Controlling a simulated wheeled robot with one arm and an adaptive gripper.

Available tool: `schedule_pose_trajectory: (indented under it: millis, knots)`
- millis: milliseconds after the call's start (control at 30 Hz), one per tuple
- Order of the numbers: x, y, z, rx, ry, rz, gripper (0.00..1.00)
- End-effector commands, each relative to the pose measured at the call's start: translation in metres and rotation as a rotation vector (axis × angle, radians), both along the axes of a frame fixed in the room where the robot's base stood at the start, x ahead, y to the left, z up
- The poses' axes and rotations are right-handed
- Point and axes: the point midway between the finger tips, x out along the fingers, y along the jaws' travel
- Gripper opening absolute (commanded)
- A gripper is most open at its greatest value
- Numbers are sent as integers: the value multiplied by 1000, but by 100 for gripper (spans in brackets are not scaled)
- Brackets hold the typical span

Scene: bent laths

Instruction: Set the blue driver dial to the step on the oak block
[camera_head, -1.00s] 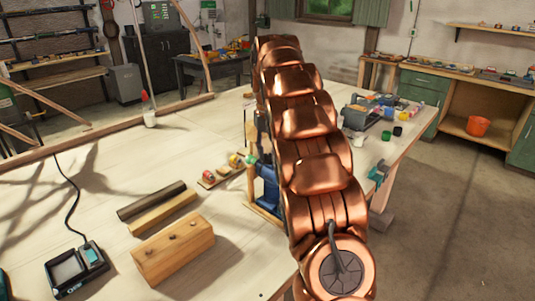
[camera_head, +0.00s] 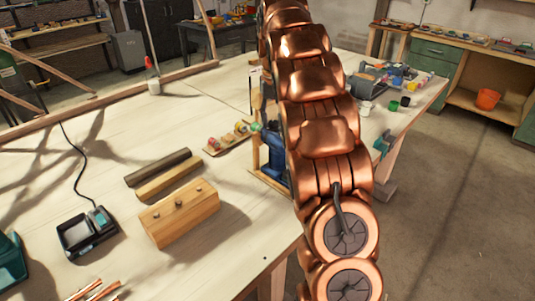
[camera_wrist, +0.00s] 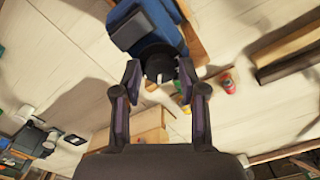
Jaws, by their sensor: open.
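The blue driver (camera_head: 272,160) stands upright at the right part of the bench, partly behind my copper arm. In the wrist view its blue body (camera_wrist: 155,35) is at the top, with a dark round end (camera_wrist: 158,65) toward me, probably the dial. My gripper (camera_wrist: 159,76) is open, one finger on each side of that dark end; I cannot tell whether they touch it. Any marks on the dial are too small to read. The oak block (camera_head: 180,215), with several dark spots on top, lies on the bench left of my arm. My gripper is hidden in the head view.
Two bars, one dark (camera_head: 158,167) and one light (camera_head: 169,179), lie behind the block. A charger (camera_head: 87,232) with a cable is at left. A small board (camera_head: 226,141) with coloured items lies near the driver. Small pots (camera_head: 393,106) stand beyond my arm.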

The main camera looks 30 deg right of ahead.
Motion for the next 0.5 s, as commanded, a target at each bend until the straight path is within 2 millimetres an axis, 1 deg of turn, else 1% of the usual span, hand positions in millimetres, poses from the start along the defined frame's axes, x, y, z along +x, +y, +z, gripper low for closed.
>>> schedule_pose_trajectory:
  millis: [167, 500]
  knots:
    - [-1, -1, 4, -2, 2, -124, 42]
    - [-1, -2, 6, -3, 0, -439, 42]
